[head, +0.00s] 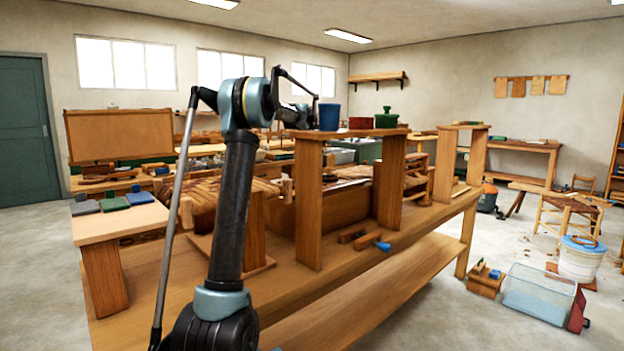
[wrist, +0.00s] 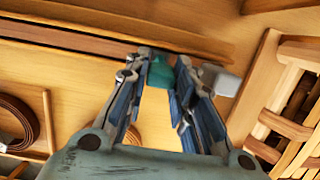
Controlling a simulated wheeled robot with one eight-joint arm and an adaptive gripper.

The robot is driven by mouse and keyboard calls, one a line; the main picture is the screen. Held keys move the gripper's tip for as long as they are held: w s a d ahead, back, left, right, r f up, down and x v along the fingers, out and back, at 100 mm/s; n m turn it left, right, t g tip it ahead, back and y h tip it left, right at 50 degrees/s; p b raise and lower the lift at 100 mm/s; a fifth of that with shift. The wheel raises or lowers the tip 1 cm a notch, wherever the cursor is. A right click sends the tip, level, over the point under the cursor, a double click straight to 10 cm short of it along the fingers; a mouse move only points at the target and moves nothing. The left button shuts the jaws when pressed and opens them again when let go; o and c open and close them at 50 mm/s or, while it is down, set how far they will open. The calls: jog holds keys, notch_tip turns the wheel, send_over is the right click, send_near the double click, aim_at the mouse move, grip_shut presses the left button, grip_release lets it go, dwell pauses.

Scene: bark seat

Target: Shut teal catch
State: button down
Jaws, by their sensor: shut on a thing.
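In the wrist view a small teal piece, which looks like the teal catch (wrist: 160,74), lies at a wooden edge between my fingertips. My gripper (wrist: 164,66) has its two fingers closed in on it from both sides. The fingers hide part of the catch, so I cannot tell how far it is turned or whether it is shut. In the head view my arm reaches over the workbench, and the gripper and the catch are hidden behind the arm and the wooden stand.
A wooden stand (head: 309,210) on the bench carries a blue cup (head: 329,117), a red container (head: 360,123) and a green pot (head: 386,119). A blue-handled tool (head: 381,246) lies in front. A light grey piece (wrist: 222,82) sits right of my fingers. A coiled strap (wrist: 20,120) lies left.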

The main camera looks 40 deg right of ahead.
jog(key=shift+w+f+g, duration=0.15)
jog(key=shift+w+g, duration=0.3)
jog(key=shift+g, duration=0.35)
jog(key=shift+w+f+g, duration=0.1)
jog(key=shift+w+g, duration=0.35)
jog(key=shift+g, duration=0.35)
jog(key=c, duration=1.4)
grip_release()
jog(key=shift+a, duration=0.1)
jog(key=shift+o, duration=0.2)
jog(key=v, duration=1.2)
jog(key=shift+a, duration=0.1)
